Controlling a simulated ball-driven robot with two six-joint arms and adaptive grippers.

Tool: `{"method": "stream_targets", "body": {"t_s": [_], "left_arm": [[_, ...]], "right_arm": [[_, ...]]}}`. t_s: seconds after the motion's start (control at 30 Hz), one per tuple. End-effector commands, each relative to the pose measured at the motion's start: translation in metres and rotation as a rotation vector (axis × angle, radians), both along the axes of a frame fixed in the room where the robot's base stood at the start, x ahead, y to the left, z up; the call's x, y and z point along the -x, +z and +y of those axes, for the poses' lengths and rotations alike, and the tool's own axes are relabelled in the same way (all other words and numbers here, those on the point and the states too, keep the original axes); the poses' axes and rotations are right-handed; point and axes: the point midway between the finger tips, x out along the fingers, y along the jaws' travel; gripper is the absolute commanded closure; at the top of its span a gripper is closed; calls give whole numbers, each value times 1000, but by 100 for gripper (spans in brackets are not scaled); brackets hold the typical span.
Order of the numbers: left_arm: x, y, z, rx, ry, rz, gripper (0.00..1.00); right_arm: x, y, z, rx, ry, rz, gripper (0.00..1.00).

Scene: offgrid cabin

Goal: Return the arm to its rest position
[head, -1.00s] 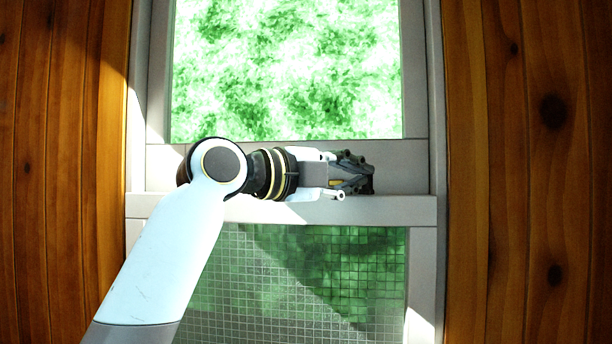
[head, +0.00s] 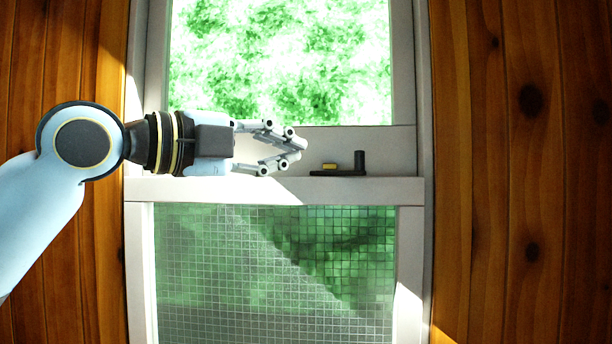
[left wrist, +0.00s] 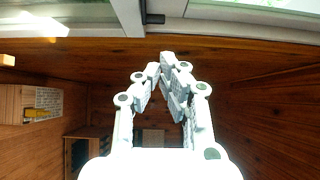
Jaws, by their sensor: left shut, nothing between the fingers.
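My left arm comes in from the left in the head view. Its gripper (head: 298,146) is shut and empty, in front of the window and pointing right. Its fingertips are just left of a dark window latch (head: 345,172) with a small yellow part, and apart from it. In the left wrist view the fingers (left wrist: 167,62) meet at their tips with nothing between them. My right gripper is not in view.
The window has an upper pane (head: 280,60) and a meshed lower pane (head: 275,275), with a pale rail (head: 270,190) between. Wooden walls (head: 520,170) stand on both sides. A shelf-like wooden piece (left wrist: 85,145) shows in the left wrist view.

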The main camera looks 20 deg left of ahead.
Motion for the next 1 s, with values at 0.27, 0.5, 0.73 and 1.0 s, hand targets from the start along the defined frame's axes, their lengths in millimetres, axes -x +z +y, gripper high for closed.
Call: {"method": "stream_targets", "body": {"t_s": [0.27, 0.5, 0.73, 1.0], "left_arm": [[0, -31, 2, 57, 33, 105, 100], [35, -200, 21, 403, 334, 665, 100], [129, -334, 44, 726, 799, 1090, 100], [237, -407, 59, 944, 1278, 1295, 100]], "right_arm": [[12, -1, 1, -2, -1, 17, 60], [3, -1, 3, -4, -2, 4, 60], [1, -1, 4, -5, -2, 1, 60], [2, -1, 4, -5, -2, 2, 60]]}}
